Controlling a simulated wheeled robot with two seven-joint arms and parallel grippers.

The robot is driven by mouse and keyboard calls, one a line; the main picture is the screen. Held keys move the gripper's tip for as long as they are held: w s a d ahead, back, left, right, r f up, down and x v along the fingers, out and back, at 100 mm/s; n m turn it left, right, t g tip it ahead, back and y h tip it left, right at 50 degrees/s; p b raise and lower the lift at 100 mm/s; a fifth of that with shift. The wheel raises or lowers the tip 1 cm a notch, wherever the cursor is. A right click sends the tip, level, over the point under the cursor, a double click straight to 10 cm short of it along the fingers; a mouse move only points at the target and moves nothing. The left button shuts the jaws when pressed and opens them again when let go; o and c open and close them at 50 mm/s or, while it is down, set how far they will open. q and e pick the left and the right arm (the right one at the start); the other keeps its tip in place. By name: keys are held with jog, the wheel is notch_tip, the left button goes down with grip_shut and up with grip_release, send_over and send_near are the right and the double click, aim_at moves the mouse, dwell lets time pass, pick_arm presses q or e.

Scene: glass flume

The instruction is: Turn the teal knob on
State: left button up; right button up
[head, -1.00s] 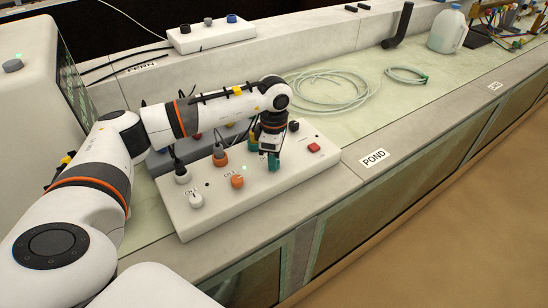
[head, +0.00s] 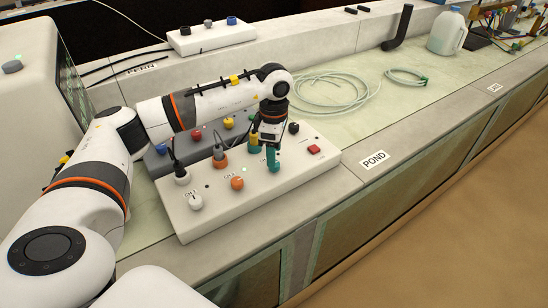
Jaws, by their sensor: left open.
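The white control box (head: 215,215) stands on the bench with a row of knobs along its front. My left arm comes in from the left, and its open gripper (head: 264,156) points down over the third channel. Teal shows at and below the gripper's fingertips; the teal knob is mostly hidden there, and I cannot clearly part it from the fingers. I cannot tell whether the fingers touch it or how it is turned. The white knob (head: 195,202) and the orange knob (head: 237,183) are to the left. My right gripper is out of view.
Cables rise from the box's sockets. A grey box (head: 158,163) with coloured knobs sits behind. Coiled hose (head: 328,92) lies on clear bench to the right.

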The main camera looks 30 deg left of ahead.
pick_arm(q)
notch_tip(320, 180, up, 9)
jog(key=shift+f, duration=0.15)
dwell(0.6)
